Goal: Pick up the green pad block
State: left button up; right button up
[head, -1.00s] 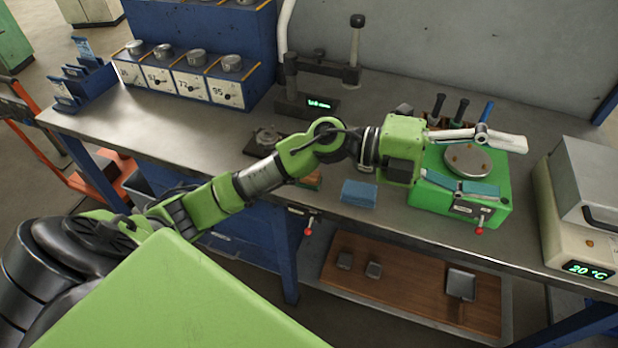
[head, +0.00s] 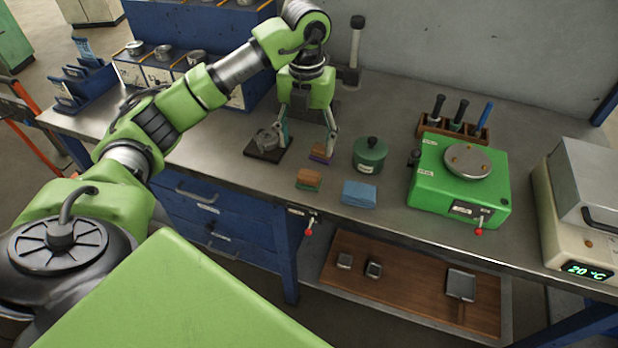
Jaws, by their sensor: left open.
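The green pad block (head: 309,180) is a small block with a brown top and a green underside. It lies near the front edge of the workbench. A similar brown block with a purple underside (head: 321,153) lies just behind it. My left gripper (head: 307,147) points down, open, with its fingers spread, behind and above the green pad block. Its right fingertip is at or in front of the purple block; I cannot tell whether they touch. Nothing shows between the fingers. My right gripper is not in view.
A metal fixture on a black base (head: 267,145) stands left of the gripper. A green device (head: 459,183) and tool rack (head: 453,129) are to the right.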

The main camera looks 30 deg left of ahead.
aim_at(308, 175)
pick_arm(q)
notch_tip(308, 175, down, 7)
jog(key=shift+r+p, duration=0.2)
jog(key=shift+p, duration=0.35)
jog(key=f+p, duration=0.1)
jog(key=f, duration=0.1)
jog(key=f+p, duration=0.1)
jog(key=f, duration=0.2)
jog(key=shift+d, duration=0.2)
jog(key=shift+f, duration=0.2)
jog(key=c, duration=1.2)
